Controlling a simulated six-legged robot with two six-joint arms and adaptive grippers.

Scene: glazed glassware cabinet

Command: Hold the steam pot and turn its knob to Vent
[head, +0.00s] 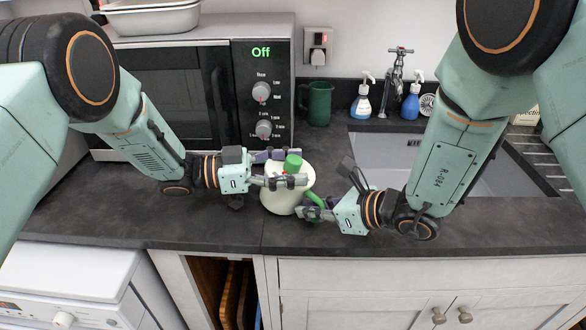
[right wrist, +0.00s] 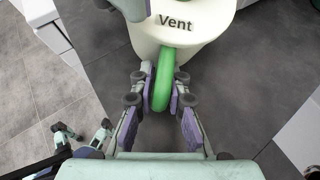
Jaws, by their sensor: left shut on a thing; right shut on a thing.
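The steam pot (head: 281,201) is a cream, rounded vessel standing upright on the dark counter near its front edge. Its green knob (head: 293,163) is on top. My left gripper (head: 284,169) is shut on the knob from the left, one finger on the near side and one behind. The pot's green handle (head: 315,199) is on the right, and my right gripper (head: 314,208) is shut on it. In the right wrist view the handle (right wrist: 163,88) lies between the two fingers. The word "Vent" shows on the pot (right wrist: 205,20). The knob's pointing direction cannot be made out.
A microwave (head: 160,85) with an "Off" display stands behind left. A green mug (head: 319,103), two soap bottles (head: 362,105) and a tap (head: 392,80) are at the back. A sink (head: 385,160) is behind right. The dark counter (head: 110,215) is clear at left.

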